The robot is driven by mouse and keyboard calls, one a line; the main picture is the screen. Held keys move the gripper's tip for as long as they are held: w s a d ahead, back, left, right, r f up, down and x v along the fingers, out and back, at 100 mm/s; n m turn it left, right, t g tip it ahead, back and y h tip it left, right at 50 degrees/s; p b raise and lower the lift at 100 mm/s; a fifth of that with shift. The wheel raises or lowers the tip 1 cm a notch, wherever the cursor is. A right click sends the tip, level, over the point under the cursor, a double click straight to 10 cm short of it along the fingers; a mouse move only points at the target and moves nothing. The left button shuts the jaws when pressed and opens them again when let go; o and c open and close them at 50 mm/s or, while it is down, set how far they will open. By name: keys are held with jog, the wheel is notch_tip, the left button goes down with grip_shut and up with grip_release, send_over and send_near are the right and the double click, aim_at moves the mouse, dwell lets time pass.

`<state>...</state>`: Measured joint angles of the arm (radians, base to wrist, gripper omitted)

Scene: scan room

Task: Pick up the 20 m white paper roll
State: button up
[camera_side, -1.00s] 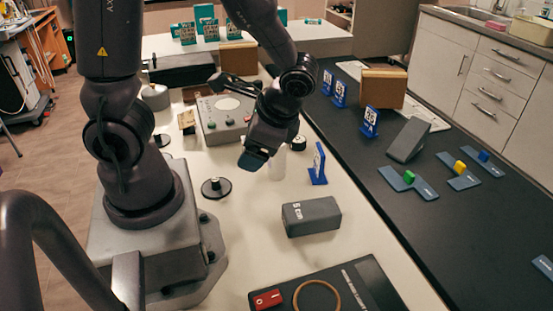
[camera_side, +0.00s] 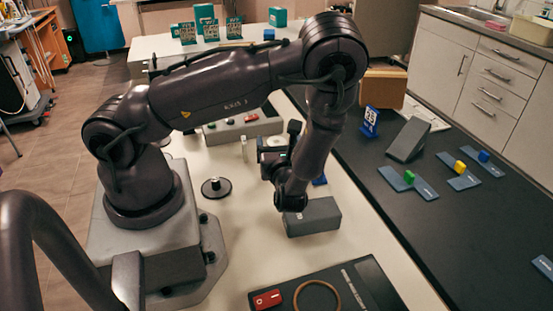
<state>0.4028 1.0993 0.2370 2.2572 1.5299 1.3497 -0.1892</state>
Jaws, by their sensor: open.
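The white paper roll (camera_side: 271,142) is mostly hidden; a pale patch I take for its upper part shows just above my gripper, on the light table left of the dark counter. My gripper (camera_side: 272,158) is low over the table, at the end of the bent-down arm, behind and left of the grey block. It is open. The wrist and jaws overlap the roll, so I cannot tell whether the roll lies between the fingers or only behind them.
A grey block (camera_side: 312,217) lies right beside my wrist. A slim white upright piece (camera_side: 244,149) and a black round stand (camera_side: 216,188) are to the left. A grey control box (camera_side: 232,128) is behind. A black panel (camera_side: 345,283) lies in front.

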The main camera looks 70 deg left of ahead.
notch_tip(320, 180, down, 5)
jog(key=shift+r, duration=0.15)
jog(key=shift+x, duration=2.55)
jog(key=c, duration=1.1)
jog(key=shift+o, duration=0.2)
